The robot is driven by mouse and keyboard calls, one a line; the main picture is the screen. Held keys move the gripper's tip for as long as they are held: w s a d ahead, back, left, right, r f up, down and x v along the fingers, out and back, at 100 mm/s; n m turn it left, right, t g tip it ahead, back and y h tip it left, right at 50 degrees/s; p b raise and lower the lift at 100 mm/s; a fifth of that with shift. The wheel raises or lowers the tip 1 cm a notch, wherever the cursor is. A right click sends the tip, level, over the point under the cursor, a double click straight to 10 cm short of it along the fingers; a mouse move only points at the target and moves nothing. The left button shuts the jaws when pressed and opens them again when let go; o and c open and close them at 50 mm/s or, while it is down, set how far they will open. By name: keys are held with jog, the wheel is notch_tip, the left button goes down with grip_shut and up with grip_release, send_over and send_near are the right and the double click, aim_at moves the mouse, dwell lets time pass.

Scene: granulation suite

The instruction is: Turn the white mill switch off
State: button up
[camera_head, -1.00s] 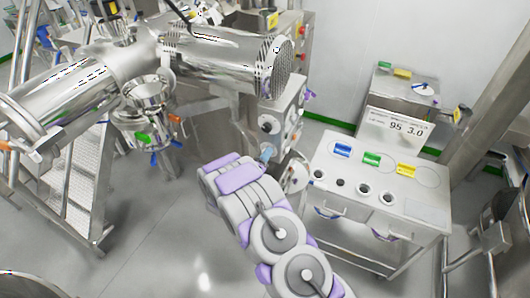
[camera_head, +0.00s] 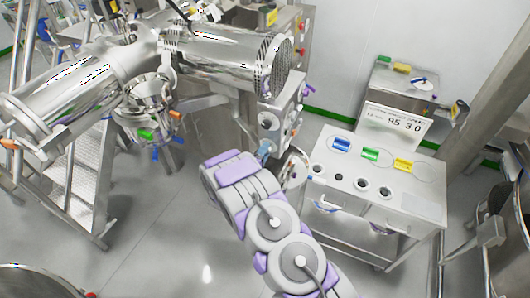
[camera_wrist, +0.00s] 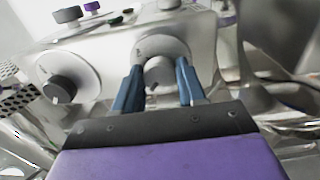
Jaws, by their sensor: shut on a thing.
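The white mill switch (camera_wrist: 158,75) is a round pale knob on a white dial plate, in the middle of the wrist view. My gripper (camera_wrist: 159,66) has its two blue fingers on either side of this knob and is shut on it. In the head view my gripper (camera_head: 265,150) is at the lower part of the mill's grey control box (camera_head: 283,108). There the switch is hidden or too small to tell. The knob's pointer direction cannot be read clearly.
A dark grey knob (camera_wrist: 62,88) on its own white plate sits left of my fingers. Purple and black knobs (camera_wrist: 92,7) stand above. A steel cart (camera_head: 415,205) with coloured items is to the right. Steel mill piping (camera_head: 225,55) is overhead. Steps stand at the left.

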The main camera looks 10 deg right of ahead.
jog(key=shift+a, duration=0.15)
jog(key=o, duration=0.7)
jog(key=shift+w, duration=0.1)
jog(key=shift+o, duration=0.6)
jog(key=shift+w+a+f, duration=0.1)
jog(key=shift+f, duration=0.05)
jog(key=shift+o, duration=1.2)
jog(key=shift+a, duration=0.1)
jog(key=shift+s, duration=0.2)
jog(key=b+v, duration=0.2)
jog(key=v, duration=1.5)
jog(key=shift+a, duration=0.15)
